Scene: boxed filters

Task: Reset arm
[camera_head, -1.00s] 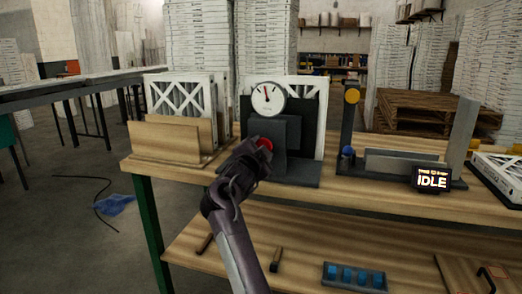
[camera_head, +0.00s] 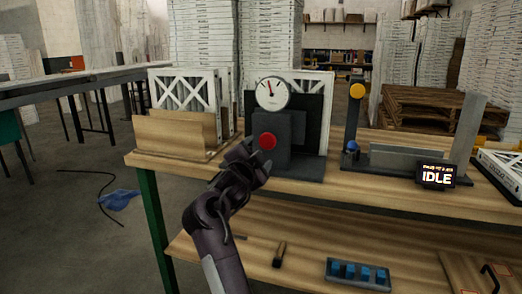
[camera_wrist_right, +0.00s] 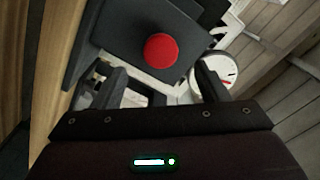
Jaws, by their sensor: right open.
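My right gripper (camera_head: 250,158) is open and empty. It hangs over the front edge of the workbench, just in front and to the left of a dark test stand (camera_head: 292,140). The stand carries a red button (camera_head: 267,141) and a round white dial gauge (camera_head: 272,94). In the right wrist view, the two fingers are apart (camera_wrist_right: 160,88), with the red button (camera_wrist_right: 161,50) beyond them and the gauge (camera_wrist_right: 216,75) partly behind the right finger. I see nothing between the fingers. My left gripper does not show.
A wooden rack (camera_head: 175,132) holds white-framed filters (camera_head: 183,90) on the left. To the right stand a grey fixture (camera_head: 410,162) and a display (camera_head: 436,175) reading IDLE. The lower shelf holds a blue-block tray (camera_head: 357,275). The floor at left has a cable and blue cloth (camera_head: 120,199).

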